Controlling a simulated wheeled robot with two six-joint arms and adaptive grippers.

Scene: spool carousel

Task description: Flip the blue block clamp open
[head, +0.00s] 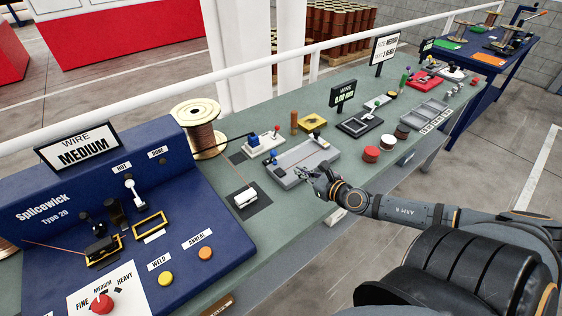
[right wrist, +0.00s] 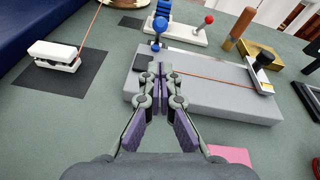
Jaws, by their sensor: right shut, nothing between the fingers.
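The grey block (head: 304,160) lies on the green bench in the head view and fills the middle of the right wrist view (right wrist: 215,97). A clamp with a blue knob (right wrist: 156,46) stands at its back left end, just beyond my fingertips in the right wrist view. Whether it is open or shut is hard to tell. A copper wire (right wrist: 222,79) lies along the block towards a black-knobbed clamp (right wrist: 264,60) at the right end. My right gripper (head: 314,177) is shut and empty, its fingertips (right wrist: 157,68) over the block's left part. My left gripper is out of view.
Behind the block stands a white base with blue parts and a red-knobbed lever (right wrist: 208,20). A white clamp (right wrist: 55,56) sits on a dark mat to the left. A brown post (right wrist: 239,28) and yellow tray (right wrist: 258,52) stand at back right.

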